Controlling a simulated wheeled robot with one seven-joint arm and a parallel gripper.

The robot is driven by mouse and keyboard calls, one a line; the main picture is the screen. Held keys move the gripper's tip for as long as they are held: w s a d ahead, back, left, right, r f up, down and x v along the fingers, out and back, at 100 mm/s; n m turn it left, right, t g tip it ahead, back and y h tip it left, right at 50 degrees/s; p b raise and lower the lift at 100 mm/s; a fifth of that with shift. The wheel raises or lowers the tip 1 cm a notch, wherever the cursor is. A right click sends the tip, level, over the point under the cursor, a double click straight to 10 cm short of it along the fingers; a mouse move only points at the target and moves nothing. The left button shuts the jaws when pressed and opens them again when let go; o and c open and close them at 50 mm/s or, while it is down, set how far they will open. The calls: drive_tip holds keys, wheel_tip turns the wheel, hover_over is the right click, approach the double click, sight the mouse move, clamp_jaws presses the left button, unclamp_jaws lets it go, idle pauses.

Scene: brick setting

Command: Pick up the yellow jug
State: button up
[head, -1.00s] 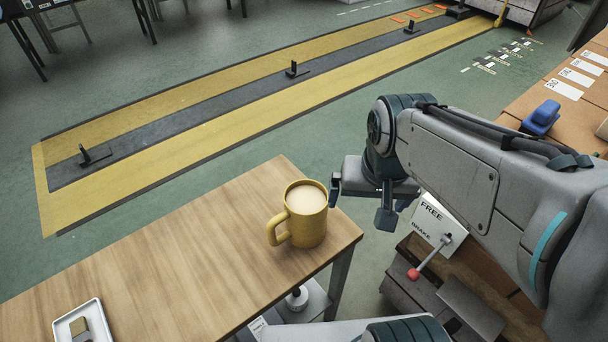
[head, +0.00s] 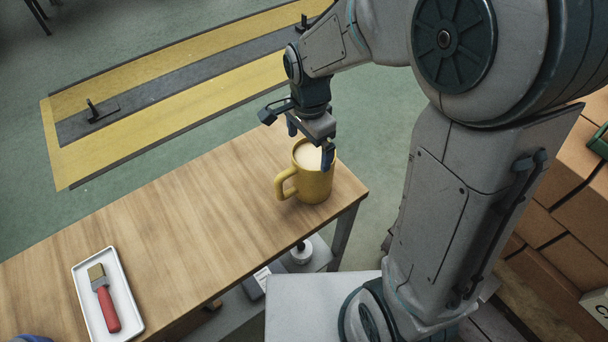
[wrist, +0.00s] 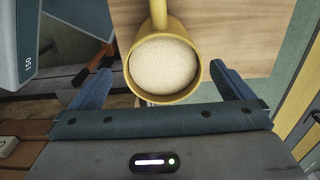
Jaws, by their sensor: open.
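The yellow jug (head: 315,184) stands upright near the right end of the wooden table (head: 190,225), filled with something pale cream. Its handle points left in the head view. In the wrist view the jug (wrist: 197,83) is seen from above, its handle toward the top of the picture. My gripper (head: 309,143) is directly above the jug, pointing down. In the wrist view my gripper (wrist: 163,88) is open, one finger to each side of the jug's rim. I cannot tell how far the fingertips reach below the rim.
A white tray (head: 84,292) with a red-handled brush (head: 106,304) lies at the table's left. A blue object shows at the bottom left corner. The table between tray and jug is clear.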

sight(303, 177)
wheel_tip(303, 177, down, 9)
drive_tip(key=p, duration=0.1)
drive_tip(key=shift+w+r, duration=0.2)
drive_tip(key=c, duration=0.8)
